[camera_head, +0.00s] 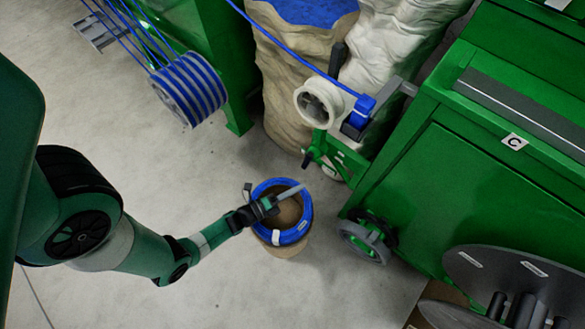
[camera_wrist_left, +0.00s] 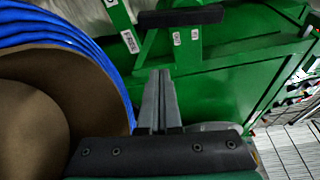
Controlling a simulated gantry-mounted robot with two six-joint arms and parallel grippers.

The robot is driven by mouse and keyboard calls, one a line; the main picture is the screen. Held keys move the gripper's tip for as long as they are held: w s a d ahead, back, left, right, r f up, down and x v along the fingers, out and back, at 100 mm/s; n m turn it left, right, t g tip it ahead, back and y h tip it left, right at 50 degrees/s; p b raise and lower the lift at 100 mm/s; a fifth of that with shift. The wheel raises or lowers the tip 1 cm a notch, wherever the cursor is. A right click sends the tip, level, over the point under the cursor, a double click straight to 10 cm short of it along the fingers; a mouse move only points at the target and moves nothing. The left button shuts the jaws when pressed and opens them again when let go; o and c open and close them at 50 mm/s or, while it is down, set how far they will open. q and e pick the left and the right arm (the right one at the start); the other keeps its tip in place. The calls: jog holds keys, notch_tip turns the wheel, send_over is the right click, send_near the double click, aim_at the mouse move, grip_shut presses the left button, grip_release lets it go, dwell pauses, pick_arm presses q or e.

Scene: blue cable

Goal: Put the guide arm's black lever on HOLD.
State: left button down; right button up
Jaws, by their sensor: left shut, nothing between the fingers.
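The guide arm (camera_head: 345,157) is a green bracket on the green machine, below a white roller. In the left wrist view, a black lever (camera_wrist_left: 181,17) lies crosswise at the top of the green bracket. A white label reading FREE (camera_wrist_left: 129,41) is on the bracket's left part. Two smaller labels (camera_wrist_left: 186,36) sit below the lever and are too small to read surely. I cannot tell which mark the lever is set to. My left gripper (camera_head: 303,187) is shut and empty over the blue coil, apart from the lever; its fingertips (camera_wrist_left: 163,75) show below the labels. My right gripper is not in view.
A blue cable coil (camera_head: 306,215) lies around a brown drum under my left gripper. A wheel (camera_head: 362,240) of the green cabinet (camera_head: 470,190) is close by on the right. Bare floor (camera_head: 330,285) is at the front.

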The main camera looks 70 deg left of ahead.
pick_arm(q)
jog(key=w+a+b, duration=0.2)
jog(key=w+a, duration=0.2)
jog(key=a, duration=0.1)
jog(key=shift+w+r, duration=0.15)
jog(key=shift+w, duration=0.25)
jog(key=shift+d, duration=0.1)
